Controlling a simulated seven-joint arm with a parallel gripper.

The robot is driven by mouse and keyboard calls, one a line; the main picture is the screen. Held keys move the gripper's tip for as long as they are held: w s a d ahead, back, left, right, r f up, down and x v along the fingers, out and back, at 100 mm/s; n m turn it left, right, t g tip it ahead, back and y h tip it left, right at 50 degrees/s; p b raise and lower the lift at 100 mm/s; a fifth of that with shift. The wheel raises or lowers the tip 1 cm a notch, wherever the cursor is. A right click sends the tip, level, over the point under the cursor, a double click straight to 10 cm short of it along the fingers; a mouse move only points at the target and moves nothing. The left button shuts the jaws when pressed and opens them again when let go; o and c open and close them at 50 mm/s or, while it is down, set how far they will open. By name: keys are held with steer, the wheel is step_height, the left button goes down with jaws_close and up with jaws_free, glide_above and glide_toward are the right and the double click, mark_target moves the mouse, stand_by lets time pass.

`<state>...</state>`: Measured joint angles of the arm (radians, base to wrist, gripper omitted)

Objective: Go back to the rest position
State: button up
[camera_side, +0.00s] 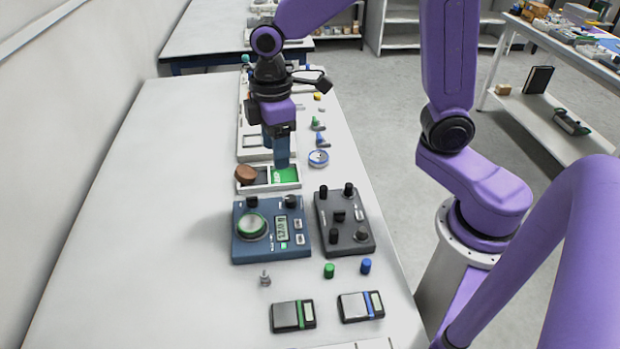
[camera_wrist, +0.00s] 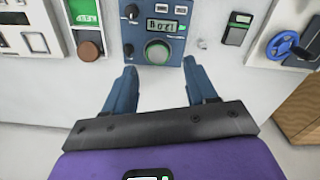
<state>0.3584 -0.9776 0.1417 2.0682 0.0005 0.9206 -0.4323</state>
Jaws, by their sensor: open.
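My gripper (camera_side: 276,150) hangs fingers down over the far half of the white table (camera_side: 140,150), above the small tray area in the side view. In the wrist view my gripper (camera_wrist: 160,82) has its two blue fingers wide apart, with nothing between them but bare table. The blue weighing device (camera_side: 270,228) with a round green-rimmed dial and a lit display stands nearer the side camera. The same device (camera_wrist: 131,40) shows beyond the fingertips in the wrist view.
A white two-part tray (camera_side: 292,186) holds a brown round item (camera_side: 245,175) beside a green panel. A dark knobbed box (camera_side: 343,222), green cylinder (camera_side: 329,270), blue cylinder (camera_side: 366,266) and two small scales (camera_side: 292,316) (camera_side: 361,306) stand nearby. The table's left side is clear.

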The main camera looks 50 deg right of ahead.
steer(key=s+d, duration=0.3)
steer(key=s, duration=0.7)
steer(key=s+d, duration=0.4)
steer(key=s, duration=0.6)
steer(key=shift+s+d+r+n, duration=0.25)
steer(key=shift+s+n, duration=0.05)
steer(key=shift+s, duration=0.1)
